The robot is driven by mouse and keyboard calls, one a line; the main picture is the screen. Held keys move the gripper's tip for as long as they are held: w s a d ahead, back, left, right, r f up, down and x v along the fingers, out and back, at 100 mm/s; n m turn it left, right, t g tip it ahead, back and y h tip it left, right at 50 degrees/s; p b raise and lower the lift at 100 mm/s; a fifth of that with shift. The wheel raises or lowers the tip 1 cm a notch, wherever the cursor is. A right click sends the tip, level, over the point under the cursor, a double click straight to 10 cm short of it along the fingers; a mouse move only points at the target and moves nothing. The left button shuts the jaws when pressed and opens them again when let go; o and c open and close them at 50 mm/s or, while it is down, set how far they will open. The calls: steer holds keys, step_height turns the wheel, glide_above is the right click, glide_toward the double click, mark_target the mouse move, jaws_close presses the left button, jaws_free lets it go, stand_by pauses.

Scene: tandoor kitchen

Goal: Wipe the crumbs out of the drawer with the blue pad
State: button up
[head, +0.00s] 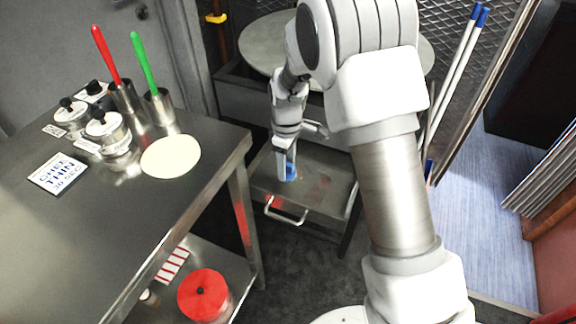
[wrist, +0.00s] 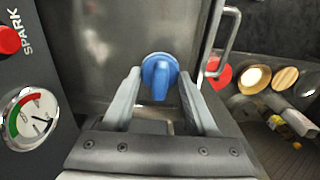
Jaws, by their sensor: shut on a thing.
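The grey metal drawer (head: 263,181) is pulled out below a dark stand, its handle (head: 285,214) facing the front. My gripper (head: 287,166) points down over the drawer and is shut on the blue pad (head: 291,173). In the wrist view, the pad's round knob (wrist: 160,77) sits between my two fingertips (wrist: 160,84). I cannot tell whether the pad touches the floor.
A steel table (head: 110,215) stands left of the drawer with jars, red and green handled tools (head: 145,62) and a flatbread (head: 171,156). A red lidded pot (head: 205,295) sits on its lower shelf. Blue-tipped poles (head: 460,65) lean at the right. A gauge (wrist: 35,118) shows in the wrist view.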

steer(key=shift+r+p, duration=0.6)
steer(key=shift+r, duration=0.55)
steer(key=shift+s+d, duration=0.1)
steer(key=shift+d, duration=0.05)
